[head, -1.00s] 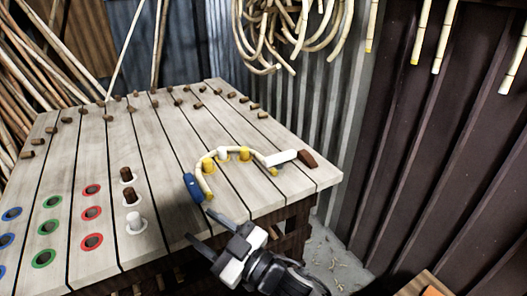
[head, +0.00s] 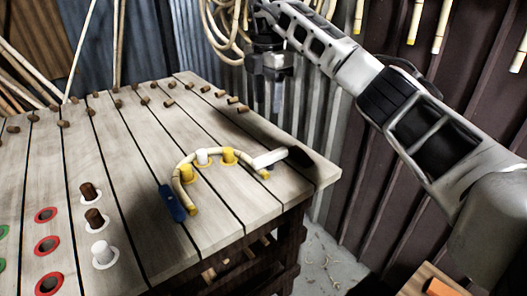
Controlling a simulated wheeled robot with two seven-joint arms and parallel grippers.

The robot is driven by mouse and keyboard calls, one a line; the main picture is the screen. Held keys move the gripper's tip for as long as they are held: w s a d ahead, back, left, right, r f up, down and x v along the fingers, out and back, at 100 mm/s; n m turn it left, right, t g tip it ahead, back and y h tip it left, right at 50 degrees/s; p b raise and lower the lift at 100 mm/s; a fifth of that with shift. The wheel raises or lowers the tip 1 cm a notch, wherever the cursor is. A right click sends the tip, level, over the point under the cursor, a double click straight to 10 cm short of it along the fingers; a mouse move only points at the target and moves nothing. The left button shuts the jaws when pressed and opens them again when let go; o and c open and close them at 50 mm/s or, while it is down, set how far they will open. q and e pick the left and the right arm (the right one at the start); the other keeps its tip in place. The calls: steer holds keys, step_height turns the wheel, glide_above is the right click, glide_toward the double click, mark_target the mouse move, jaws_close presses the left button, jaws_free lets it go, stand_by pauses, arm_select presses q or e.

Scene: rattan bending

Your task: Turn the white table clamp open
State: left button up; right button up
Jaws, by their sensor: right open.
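The white table clamp (head: 270,158) lies at the right edge of the slatted table, at the right end of the bent rattan piece (head: 187,160). Its bar slants up to the right, and its handle end (head: 299,157) looks dark, in shadow. My right gripper (head: 266,104) hangs above and behind the clamp, fingers pointing down, apart from it and holding nothing. Its fingers are dark against the grey wall. My left gripper is out of view.
Coiled rattan (head: 222,30) hangs behind. Corrugated walls close off the back and right.

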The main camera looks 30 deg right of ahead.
mark_target(266, 156)
step_height(266, 156, down, 15)
steer(key=shift+a+f+b, duration=0.1)
steer(key=shift+f+b, duration=0.1)
steer(key=shift+b, duration=0.15)
steer(key=c, duration=1)
